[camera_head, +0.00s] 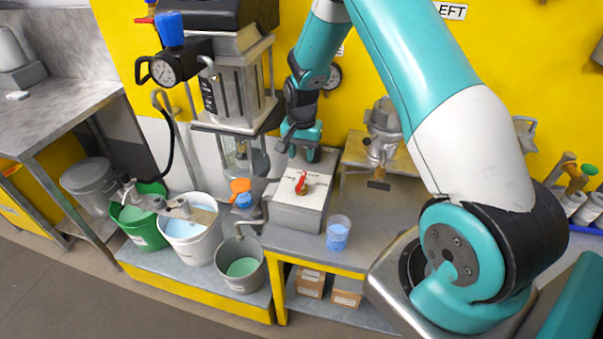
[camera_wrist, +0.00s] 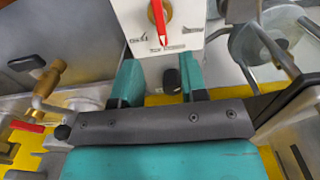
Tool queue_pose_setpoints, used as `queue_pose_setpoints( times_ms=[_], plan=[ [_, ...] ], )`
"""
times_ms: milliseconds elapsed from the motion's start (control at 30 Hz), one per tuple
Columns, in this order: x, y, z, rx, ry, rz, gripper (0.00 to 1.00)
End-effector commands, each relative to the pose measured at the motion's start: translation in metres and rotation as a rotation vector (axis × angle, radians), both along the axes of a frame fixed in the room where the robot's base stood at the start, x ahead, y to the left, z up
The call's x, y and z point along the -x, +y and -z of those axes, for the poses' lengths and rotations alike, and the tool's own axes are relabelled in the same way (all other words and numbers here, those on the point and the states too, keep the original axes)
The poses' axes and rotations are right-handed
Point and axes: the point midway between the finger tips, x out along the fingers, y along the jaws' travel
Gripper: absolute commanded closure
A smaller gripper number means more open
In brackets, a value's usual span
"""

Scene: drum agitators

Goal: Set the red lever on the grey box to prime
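The grey box (camera_head: 297,212) stands on the bench in the head view, with a white label plate on top. The red lever (camera_head: 301,183) sits on that plate. In the wrist view the red lever (camera_wrist: 159,22) is near the top edge, and its narrow end points down the picture to a mark on the white plate (camera_wrist: 185,14). The marks are too small to read. My gripper (camera_head: 302,150) is just behind and above the box, apart from the lever. In the wrist view its two teal fingers (camera_wrist: 161,80) are spread, with a dark knob between them.
A clear cup with blue contents (camera_head: 338,233) stands right of the box. A metal machine with a gauge (camera_head: 228,90) stands left, and buckets (camera_head: 190,236) stand below it. A metal fitting (camera_head: 382,135) is on the right. A yellow wall is behind.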

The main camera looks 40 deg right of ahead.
Motion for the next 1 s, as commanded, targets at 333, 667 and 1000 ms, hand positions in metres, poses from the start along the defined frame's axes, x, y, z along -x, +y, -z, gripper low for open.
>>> queue_pose_setpoints(
  times_ms=[333, 667, 1000],
  plan=[
    [0.001, 0.000, 0.070, -0.001, 0.002, -0.002, 0.61],
    [0.000, 0.000, 0.093, -0.001, -0.001, -0.002, 0.61],
    [0.000, 0.000, 0.093, -0.001, -0.001, -0.002, 0.91]
  ],
)
